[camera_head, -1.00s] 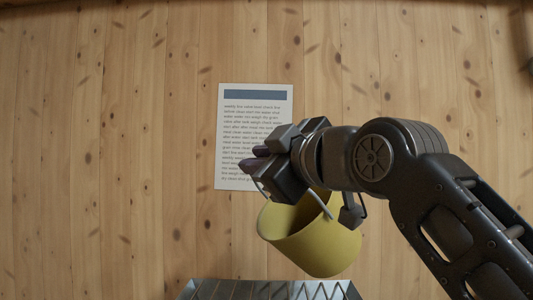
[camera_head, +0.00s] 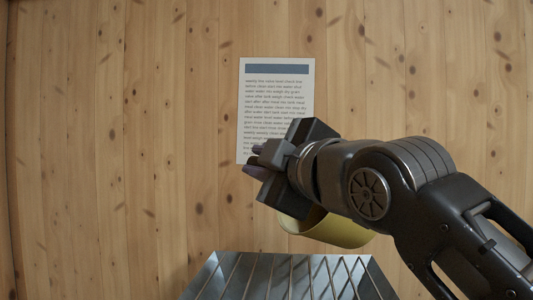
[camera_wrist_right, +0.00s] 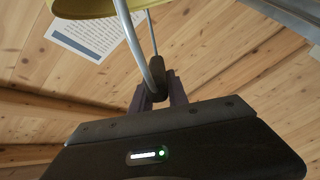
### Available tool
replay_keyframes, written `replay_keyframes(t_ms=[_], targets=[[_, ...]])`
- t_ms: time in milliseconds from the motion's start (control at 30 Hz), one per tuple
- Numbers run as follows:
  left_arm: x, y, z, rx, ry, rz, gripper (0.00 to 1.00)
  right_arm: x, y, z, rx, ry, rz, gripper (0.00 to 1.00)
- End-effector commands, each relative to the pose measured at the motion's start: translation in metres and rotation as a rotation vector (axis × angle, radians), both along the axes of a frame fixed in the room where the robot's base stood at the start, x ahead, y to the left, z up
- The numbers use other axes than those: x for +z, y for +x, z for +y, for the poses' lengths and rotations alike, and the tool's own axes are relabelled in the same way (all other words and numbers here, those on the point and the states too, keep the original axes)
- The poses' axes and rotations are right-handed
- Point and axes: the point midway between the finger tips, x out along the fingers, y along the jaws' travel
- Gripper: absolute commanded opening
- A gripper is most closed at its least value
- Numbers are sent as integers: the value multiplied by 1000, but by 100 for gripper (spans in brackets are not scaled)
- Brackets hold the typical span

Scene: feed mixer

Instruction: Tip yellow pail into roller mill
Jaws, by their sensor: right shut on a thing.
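The yellow pail (camera_head: 338,231) hangs below and behind my right wrist in the head view, partly hidden by it. Its edge also shows at the top of the wrist view (camera_wrist_right: 85,8). My right gripper (camera_head: 257,160) is shut on the pail's wire handle, at the dark grip that shows between its purple fingers in the wrist view (camera_wrist_right: 158,92). A metal box with a slanted grid top (camera_head: 292,277), seemingly the roller mill, stands at the bottom of the head view, just below the pail. The pail's contents are hidden. My left gripper is not in view.
A printed sheet (camera_head: 277,95) is on the plank wall (camera_head: 130,150) behind my gripper. A grey metal edge (camera_wrist_right: 285,17) crosses the upper right of the wrist view.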

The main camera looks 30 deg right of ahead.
Motion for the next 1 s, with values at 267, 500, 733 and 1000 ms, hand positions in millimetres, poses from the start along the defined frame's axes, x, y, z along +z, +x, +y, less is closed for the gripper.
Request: replay_keyframes(t_ms=[267, 500, 733, 1000], targets=[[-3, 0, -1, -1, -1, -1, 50, -13, 0, 9, -1, -83, 2, 0], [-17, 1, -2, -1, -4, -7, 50, -28, 1, 16, 0, -145, 8, 0], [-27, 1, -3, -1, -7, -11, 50, -40, 1, 22, 0, -205, 12, 0], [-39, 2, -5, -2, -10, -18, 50, -55, 2, 29, 0, -275, 17, 0]])
